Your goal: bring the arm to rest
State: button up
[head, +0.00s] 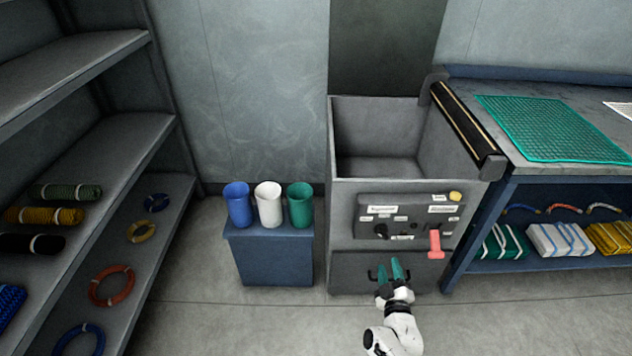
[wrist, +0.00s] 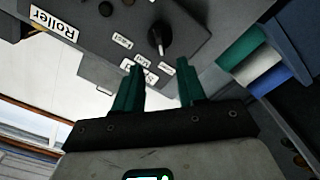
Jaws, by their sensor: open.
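My gripper (head: 393,272) shows at the lower middle of the head view, its two green fingers apart with nothing between them. It is in front of the lower front of a grey machine (head: 342,210), below the control panel (head: 371,202). In the wrist view my gripper (wrist: 160,88) has its fingers spread, with the panel's black knob (wrist: 160,34) beyond them. The view there is turned over, so the labels read upside down. Whether the fingers touch the machine cannot be told.
A red lever (head: 435,245) and a yellow button (head: 455,196) are on the panel. Blue, white and green cups (head: 268,205) stand on a blue stand (head: 270,258) to the left. Shelves (head: 110,150) with rope fill the far left. A workbench (head: 490,110) with green netting stands right.

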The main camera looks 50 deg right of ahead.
jog(key=w+a+r+n+g+y+p, duration=0.1)
jog(key=w+a+r+y, duration=0.1)
jog(key=w+a+y, duration=0.35)
jog(key=w+a+r+n+y+p, duration=0.1)
jog(key=w+a+r+n+y, duration=0.1)
jog(key=a+y, duration=0.6)
jog(key=s+a+r+m+g+p, duration=0.1)
jog(key=s+a+r+g, duration=0.4)
jog(key=s, duration=0.4)
jog(key=s+a+r+m+g+p, duration=0.1)
jog(key=s+a+r+g, duration=0.3)
jog(key=s+a+r, duration=0.3)
jog(key=shift+s+a+r+m+g+p, duration=0.3)
jog(key=shift+s+a+r+g, duration=0.1)
jog(key=shift+s+a, duration=0.4)
jog(key=shift+d, duration=0.15)
